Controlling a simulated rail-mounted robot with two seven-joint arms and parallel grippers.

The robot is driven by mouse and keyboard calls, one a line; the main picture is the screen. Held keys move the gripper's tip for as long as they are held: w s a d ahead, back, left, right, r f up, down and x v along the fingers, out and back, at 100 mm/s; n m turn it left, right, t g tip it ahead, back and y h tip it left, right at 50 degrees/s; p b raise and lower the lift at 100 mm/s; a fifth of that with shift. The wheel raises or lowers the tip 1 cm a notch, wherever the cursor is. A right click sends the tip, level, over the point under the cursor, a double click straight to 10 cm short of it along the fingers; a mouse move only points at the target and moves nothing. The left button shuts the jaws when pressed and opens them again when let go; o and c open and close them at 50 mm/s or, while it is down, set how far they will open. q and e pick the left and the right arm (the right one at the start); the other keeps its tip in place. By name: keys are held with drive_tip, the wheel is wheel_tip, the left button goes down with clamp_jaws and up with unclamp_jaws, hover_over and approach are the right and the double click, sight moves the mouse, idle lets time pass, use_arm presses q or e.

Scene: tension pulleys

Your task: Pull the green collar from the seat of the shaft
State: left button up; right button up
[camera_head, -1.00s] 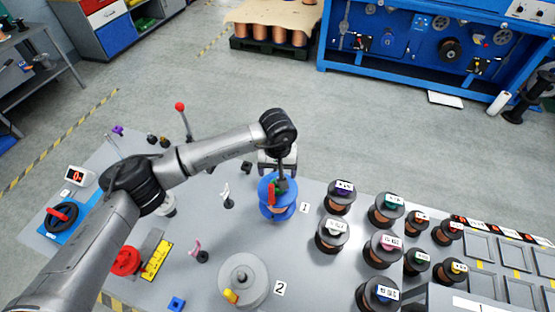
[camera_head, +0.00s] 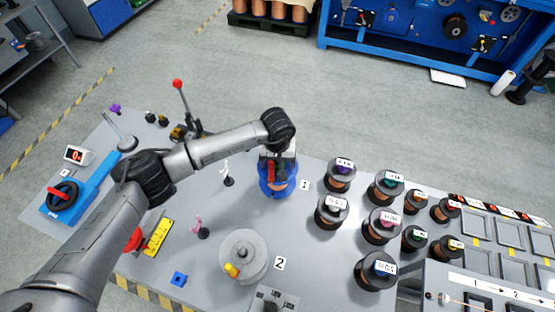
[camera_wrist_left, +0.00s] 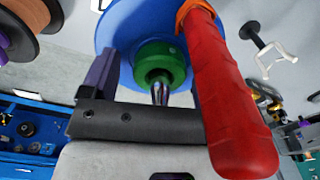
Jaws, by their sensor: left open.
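The green collar (camera_wrist_left: 160,62) sits around the shaft (camera_wrist_left: 160,92) at the centre of a blue flanged spool, seen in the left wrist view (camera_wrist_left: 125,35). In the head view the blue spool (camera_head: 275,190) stands beside label 1, and my arm hides the collar. My left gripper (camera_wrist_left: 150,72) is open, facing the collar; one finger shows left of it, and the other is mostly hidden behind a red handle. I cannot tell whether either finger touches the collar. The red handle (camera_wrist_left: 230,100) with an orange end stands close to the right. My right gripper is out of view.
Several labelled copper spools (camera_head: 335,211) stand right of the blue spool. A grey disc with a yellow knob (camera_head: 243,257) is in front, near label 2. Small hooked stands (camera_head: 203,231) and a red-knobbed lever (camera_head: 181,108) are to the left. Bare tabletop lies between them.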

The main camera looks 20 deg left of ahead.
use_arm(q)
drive_tip(key=c, duration=1)
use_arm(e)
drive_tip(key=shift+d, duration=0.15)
use_arm(q)
drive_tip(key=shift+r+p, duration=0.3)
drive_tip(key=shift+r, duration=0.5)
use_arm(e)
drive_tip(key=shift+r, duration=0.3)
use_arm(q)
drive_tip(key=shift+r, duration=0.6)
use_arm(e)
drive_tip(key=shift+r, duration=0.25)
use_arm(q)
drive_tip(key=shift+r+p, duration=0.35)
drive_tip(key=shift+p, duration=0.05)
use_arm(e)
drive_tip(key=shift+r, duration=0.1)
use_arm(q)
drive_tip(key=shift+b, duration=0.3)
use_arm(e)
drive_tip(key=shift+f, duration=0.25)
use_arm(q)
drive_tip(key=shift+r, duration=0.1)
drive_tip(key=shift+r+p, duration=0.6)
drive_tip(key=shift+r, duration=1.05)
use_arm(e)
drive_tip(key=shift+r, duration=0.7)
